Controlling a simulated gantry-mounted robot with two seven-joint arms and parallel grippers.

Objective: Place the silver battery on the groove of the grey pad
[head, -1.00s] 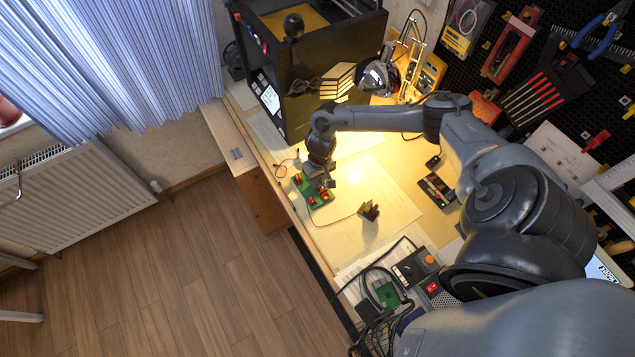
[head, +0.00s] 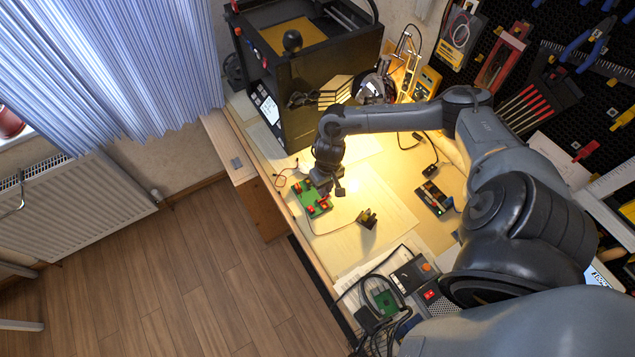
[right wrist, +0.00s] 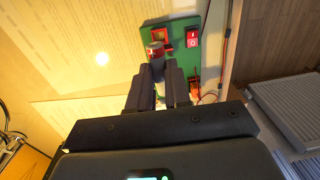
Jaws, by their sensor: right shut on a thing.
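My right gripper (head: 326,188) is just above the green board (head: 316,211) in the head view. In the right wrist view its dark fingers (right wrist: 157,70) are shut on a small silver and reddish cylinder, which looks like the silver battery (right wrist: 155,48). The fingers hide much of it. The green board (right wrist: 152,33) with red parts lies behind it in that view. A small grey pad (head: 237,162) lies on the wooden surface at the left of the desk in the head view; its groove is too small to make out. My left gripper is not in view.
A small black holder (head: 367,219) stands right of the green board. A black 3D printer (head: 325,85) stands at the back. Cables and a green circuit board (head: 385,300) are at the front. A white radiator (head: 85,210) is at the far left.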

